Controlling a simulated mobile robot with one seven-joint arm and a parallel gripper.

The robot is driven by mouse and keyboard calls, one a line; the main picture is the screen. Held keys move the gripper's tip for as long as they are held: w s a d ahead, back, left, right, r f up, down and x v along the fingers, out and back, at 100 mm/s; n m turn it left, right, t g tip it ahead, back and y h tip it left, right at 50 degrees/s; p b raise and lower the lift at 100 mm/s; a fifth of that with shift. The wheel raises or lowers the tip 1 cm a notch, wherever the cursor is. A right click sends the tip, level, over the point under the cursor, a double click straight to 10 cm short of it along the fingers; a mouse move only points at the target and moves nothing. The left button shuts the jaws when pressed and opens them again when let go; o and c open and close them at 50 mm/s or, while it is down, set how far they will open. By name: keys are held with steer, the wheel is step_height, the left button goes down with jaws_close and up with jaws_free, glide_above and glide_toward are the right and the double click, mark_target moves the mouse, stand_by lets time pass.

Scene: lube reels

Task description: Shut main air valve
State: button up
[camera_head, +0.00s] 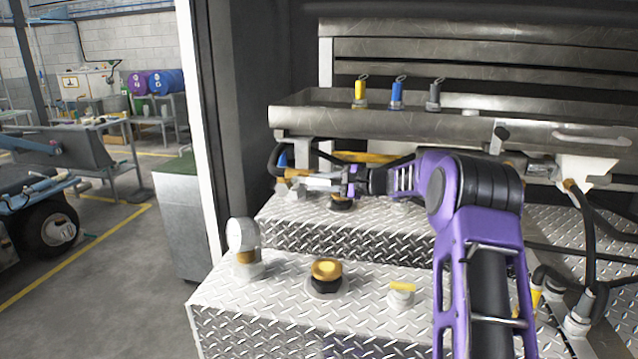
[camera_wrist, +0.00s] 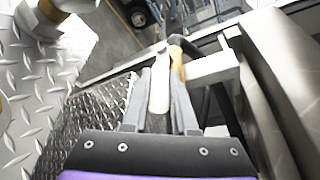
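My gripper (camera_wrist: 162,85) reaches to the far left end of the ledge, below the long metal tray. Its two grey fingers stand apart, one on each side of a pale flat lever-like piece (camera_wrist: 159,95) in the wrist view. I cannot tell whether they touch it. An orange-brown fitting (camera_wrist: 177,64) with a dark hose lies just beyond the right finger. In the head view my gripper (camera_head: 308,181) is beside this orange fitting (camera_head: 297,173) and the black hose. The main air valve is not clearly distinguishable; the gripper partly hides this area.
A round gauge (camera_head: 241,236), a brass-topped cap (camera_head: 326,271) and a yellow-topped fitting (camera_head: 402,289) stand on the front diamond-plate step. Yellow, blue (camera_head: 397,93) and grey tagged pieces stand on the metal tray (camera_head: 300,119) above. Hoses and fittings crowd the right side.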

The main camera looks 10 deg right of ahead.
jaws_close()
stand_by(0.9)
steer(key=shift+f, duration=0.1)
steer(key=f+b, duration=0.1)
steer(key=b, duration=0.1)
steer(key=shift+t+y+b, duration=0.3)
steer(key=shift+y+b, duration=0.1)
steer(key=shift+w+a+f+m+t+y+b, duration=0.15)
steer(key=shift+a+f+m+t+y+b, duration=0.45)
steer(key=shift+t, duration=0.65)
steer(key=shift+w+a+f+m+t+y+b, duration=0.15)
steer(key=shift+f+m+t+y+b, duration=0.4)
steer(key=shift+m+t+y, duration=0.55)
steer(key=shift+w+a+f+m+t+y+b, duration=0.15)
steer(key=shift+a+f+m+t+y+b, duration=0.2)
steer(key=shift+f+m+t+y, duration=0.7)
steer(key=shift+r+n+t, duration=0.3)
steer(key=shift+n+t, duration=0.05)
steer(key=shift+t, duration=0.05)
